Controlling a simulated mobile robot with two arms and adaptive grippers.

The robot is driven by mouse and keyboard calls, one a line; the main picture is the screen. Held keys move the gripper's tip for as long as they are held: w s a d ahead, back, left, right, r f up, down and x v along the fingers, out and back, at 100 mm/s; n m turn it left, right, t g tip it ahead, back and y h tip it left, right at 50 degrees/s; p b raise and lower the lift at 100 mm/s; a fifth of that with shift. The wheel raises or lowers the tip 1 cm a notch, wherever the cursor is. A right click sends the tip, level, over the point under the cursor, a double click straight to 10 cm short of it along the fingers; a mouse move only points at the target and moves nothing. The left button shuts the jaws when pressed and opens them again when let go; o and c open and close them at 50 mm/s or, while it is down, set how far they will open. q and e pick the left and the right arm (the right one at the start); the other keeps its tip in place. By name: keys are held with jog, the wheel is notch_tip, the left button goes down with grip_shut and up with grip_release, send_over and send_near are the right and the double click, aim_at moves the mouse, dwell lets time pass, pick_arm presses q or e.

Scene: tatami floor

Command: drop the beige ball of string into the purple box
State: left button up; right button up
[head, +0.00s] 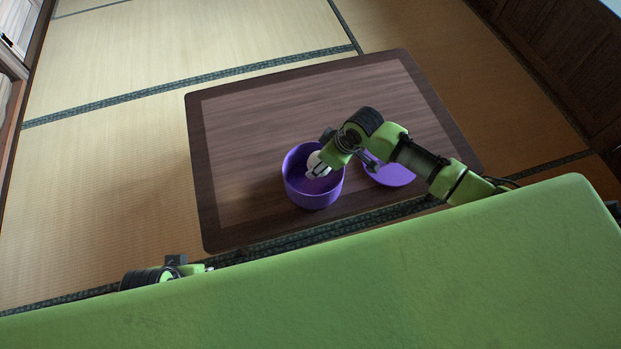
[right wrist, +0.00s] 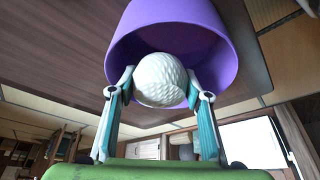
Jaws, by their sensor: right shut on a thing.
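The purple box (head: 297,192) is a round, open container standing upright near the table's front edge. In the right wrist view its purple wall (right wrist: 222,55) surrounds the far side of the ball. The beige ball of string (right wrist: 160,80) looks whitish, with a textured surface. My right gripper (right wrist: 160,88) is shut on the ball, one finger on each side. In the head view the ball (head: 313,159) is partly covered by the gripper and is at the box's opening. My left gripper (head: 207,268) shows only in part at the lower left, away from the table; its jaws are unclear.
A purple lid-like disc (head: 392,176) lies on the low wooden table (head: 270,110), right of the box and partly under my right arm. The table's left and back areas are clear. Tatami floor surrounds it.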

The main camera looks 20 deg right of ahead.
dwell(0.3)
jog(key=o, duration=1.2)
jog(key=v, duration=1.2)
